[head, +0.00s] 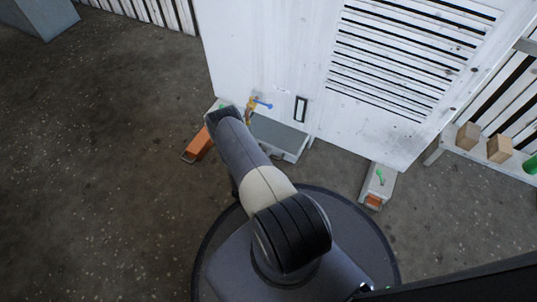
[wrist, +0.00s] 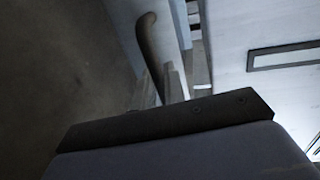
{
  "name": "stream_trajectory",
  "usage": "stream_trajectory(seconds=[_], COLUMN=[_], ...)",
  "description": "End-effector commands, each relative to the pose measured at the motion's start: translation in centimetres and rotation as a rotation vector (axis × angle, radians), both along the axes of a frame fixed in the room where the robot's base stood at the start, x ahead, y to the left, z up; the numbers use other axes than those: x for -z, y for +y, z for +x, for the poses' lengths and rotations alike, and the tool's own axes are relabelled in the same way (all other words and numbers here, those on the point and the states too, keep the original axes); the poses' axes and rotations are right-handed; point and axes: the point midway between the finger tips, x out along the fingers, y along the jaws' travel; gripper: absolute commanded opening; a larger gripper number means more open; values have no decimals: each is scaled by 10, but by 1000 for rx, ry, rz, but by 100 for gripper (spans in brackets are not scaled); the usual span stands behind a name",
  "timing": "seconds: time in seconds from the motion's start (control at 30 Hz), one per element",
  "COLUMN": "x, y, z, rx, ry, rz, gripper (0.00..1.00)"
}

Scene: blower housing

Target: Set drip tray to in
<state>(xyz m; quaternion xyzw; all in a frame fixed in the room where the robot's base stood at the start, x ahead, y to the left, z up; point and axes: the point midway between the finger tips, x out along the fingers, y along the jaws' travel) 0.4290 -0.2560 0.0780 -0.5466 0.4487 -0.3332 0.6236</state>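The drip tray (head: 280,134) is a flat grey tray with a pale front edge. It sticks out at the foot of the white blower housing (head: 275,40), low and left of centre in the head view. My arm covers its left part. I cannot make out the tray surely in the wrist view. My gripper is hidden behind my arm in the head view, near the housing's lower left.
A yellow valve with a blue lever (head: 262,104) and a black-framed slot (head: 301,108) are on the housing above the tray. Boxes (head: 499,148) stand on a bench at right. Floor at left is clear.

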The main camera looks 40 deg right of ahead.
Motion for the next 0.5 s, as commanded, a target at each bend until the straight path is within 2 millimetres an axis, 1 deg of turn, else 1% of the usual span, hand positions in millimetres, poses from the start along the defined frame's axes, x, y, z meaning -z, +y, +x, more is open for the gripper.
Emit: stream_trajectory(seconds=[0.03, 0.1, 0.13, 0.5], x=[0, 0, 0, 0], y=[0, 0, 0, 0], z=[0, 0, 0, 0], rx=[0, 0, 0, 0], ry=[0, 0, 0, 0], rz=[0, 0, 0, 0], gripper=[7, 1, 0, 0])
